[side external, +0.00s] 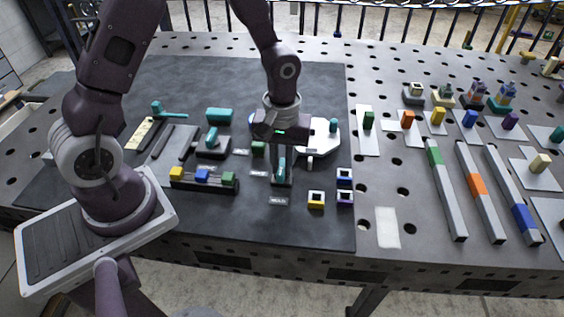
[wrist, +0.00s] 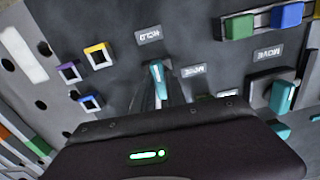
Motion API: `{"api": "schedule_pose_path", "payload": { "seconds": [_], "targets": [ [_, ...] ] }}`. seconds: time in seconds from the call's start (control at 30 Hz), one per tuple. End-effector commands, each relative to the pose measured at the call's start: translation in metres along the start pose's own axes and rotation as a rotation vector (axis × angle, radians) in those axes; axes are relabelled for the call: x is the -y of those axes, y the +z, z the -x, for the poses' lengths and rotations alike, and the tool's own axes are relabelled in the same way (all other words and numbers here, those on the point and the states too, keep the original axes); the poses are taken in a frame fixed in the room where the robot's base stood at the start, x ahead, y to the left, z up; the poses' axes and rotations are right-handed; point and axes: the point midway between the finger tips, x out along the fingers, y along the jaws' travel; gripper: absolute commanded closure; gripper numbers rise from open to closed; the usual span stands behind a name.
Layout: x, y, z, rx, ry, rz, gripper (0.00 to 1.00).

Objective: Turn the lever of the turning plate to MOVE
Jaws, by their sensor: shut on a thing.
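The teal lever (side external: 281,168) stands on a dark base just below my gripper (side external: 280,146) in the side view. My gripper is shut on the lever, though the fingertips are mostly hidden by the gripper body.
A second teal lever (wrist: 283,97) with its own MOVE label is at right in the wrist view. A rack of coloured blocks (side external: 203,179) stands left of the held lever. Hollow square blocks (side external: 316,200) sit at front right. Long bars (side external: 482,198) lie farther right.

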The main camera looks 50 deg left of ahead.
Motion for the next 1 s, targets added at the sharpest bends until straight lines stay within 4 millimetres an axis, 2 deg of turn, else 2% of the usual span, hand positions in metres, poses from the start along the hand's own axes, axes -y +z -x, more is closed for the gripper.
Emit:
{"api": "schedule_pose_path", "payload": {
  "seconds": [0.27,1.0],
  "targets": [
    [-0.0005,-0.0003,0.0007,-0.001,0.001,-0.181,1.0],
    [-0.0006,-0.0007,0.0011,-0.003,0.001,-0.883,1.0]
  ]
}}
